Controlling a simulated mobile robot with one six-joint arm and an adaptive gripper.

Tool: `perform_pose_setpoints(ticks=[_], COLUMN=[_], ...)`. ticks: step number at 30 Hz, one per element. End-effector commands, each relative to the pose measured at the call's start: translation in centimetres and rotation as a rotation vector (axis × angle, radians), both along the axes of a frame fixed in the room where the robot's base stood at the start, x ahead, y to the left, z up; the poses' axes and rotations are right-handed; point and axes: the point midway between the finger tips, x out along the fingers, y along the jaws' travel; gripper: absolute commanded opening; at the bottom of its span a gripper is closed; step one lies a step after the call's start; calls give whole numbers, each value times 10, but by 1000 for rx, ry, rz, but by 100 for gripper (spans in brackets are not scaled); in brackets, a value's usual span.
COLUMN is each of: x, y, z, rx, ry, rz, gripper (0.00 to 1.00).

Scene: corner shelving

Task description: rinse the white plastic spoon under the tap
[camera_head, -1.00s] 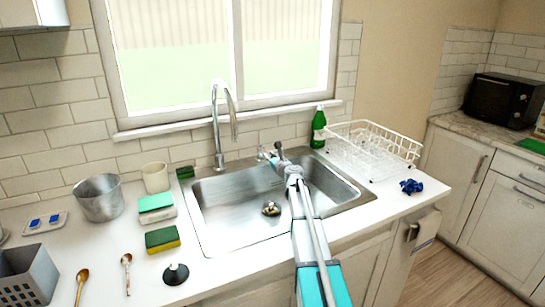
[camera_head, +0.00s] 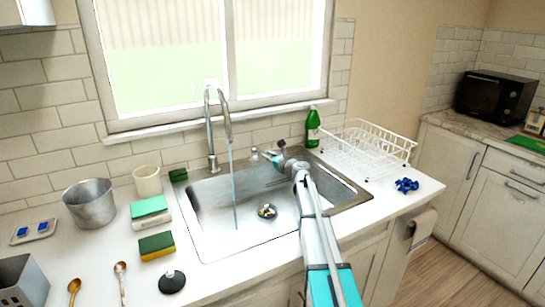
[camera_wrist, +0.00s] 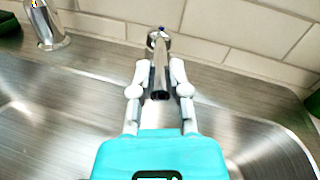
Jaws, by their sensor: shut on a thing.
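My gripper (camera_head: 268,154) is behind the sink basin, near the wall. In the wrist view its two fingers (camera_wrist: 160,88) close around a metal tap handle (camera_wrist: 159,68). The tall curved tap (camera_head: 209,125) stands behind the sink (camera_head: 215,225), left of my gripper, and a thin stream of water (camera_head: 234,190) falls from it into the basin. A spoon with a pale head (camera_head: 120,268) lies on the counter at the lower left; it may be the white plastic spoon, but its material is unclear. My gripper is far from it.
A brown spoon (camera_head: 74,287), a black plunger-like stopper (camera_head: 172,281), sponges (camera_head: 157,246), a metal pot (camera_head: 90,204) and a cream cup (camera_head: 147,181) stand left of the sink. A green bottle (camera_head: 312,128) and white dish rack (camera_head: 370,150) are at the right.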

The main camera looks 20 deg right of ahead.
Motion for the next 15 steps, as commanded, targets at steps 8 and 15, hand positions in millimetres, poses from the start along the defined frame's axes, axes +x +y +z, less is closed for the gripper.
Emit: perform_pose_setpoints(ticks=[8, 15], x=[2, 3], y=[8, 15], z=[0, 0], rx=[-1, -2], ry=[0, 0], rz=[8, 16], gripper=[0, 54])
